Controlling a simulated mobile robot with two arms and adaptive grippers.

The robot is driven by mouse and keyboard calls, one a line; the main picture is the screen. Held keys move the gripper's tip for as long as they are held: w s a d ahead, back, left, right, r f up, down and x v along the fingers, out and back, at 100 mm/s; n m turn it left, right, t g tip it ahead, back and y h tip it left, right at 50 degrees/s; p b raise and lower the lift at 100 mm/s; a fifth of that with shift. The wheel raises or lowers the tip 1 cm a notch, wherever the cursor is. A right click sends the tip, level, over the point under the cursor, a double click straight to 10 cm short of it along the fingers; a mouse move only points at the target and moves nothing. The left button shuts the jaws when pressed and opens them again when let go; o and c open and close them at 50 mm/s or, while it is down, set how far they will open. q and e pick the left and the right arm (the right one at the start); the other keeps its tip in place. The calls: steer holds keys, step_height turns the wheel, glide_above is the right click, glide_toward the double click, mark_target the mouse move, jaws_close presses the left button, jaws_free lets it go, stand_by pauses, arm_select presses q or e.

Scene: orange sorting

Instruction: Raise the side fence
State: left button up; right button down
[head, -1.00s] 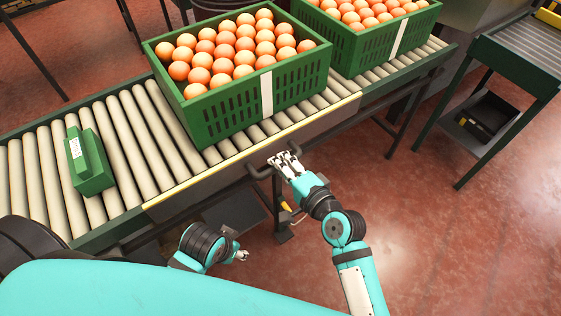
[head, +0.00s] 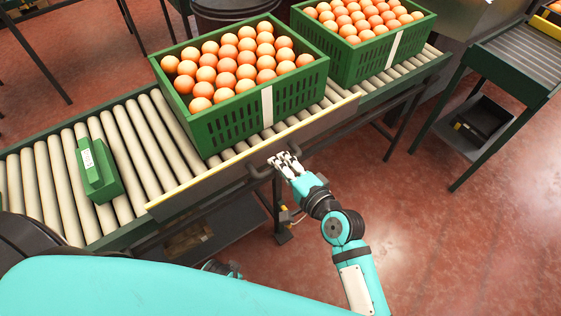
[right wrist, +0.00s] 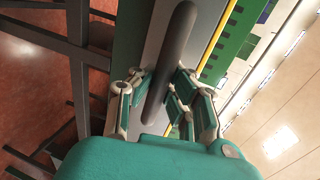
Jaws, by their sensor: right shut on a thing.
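The side fence (head: 215,183) is a long dark grey panel with a yellow top edge, along the near side of the roller conveyor. A dark bar handle (head: 260,174) stands out from its outer face. My right gripper (head: 283,160) is shut on the handle near its right end. In the right wrist view the fingers (right wrist: 155,95) sit on both sides of the handle (right wrist: 176,40), in front of the fence. The yellow edge stands above the roller tops, close to the near crate's lower side. My left gripper (head: 228,270) barely shows behind my teal body; its fingers are hidden.
A green crate (head: 222,132) full of orange fruit stands on the rollers (head: 140,150) behind the fence. A second full crate (head: 375,60) is farther right. A small green block (head: 100,175) lies at left. The floor at right is free; another roller table (head: 520,65) stands beyond.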

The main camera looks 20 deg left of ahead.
steer(key=shift+r, duration=0.1)
steer(key=c, duration=1.5)
jaws_free()
steer(key=shift+s+d+r, duration=0.1)
steer(key=shift+d+r, duration=0.05)
steer(key=shift+o, duration=1.2)
steer(key=v, duration=1.2)
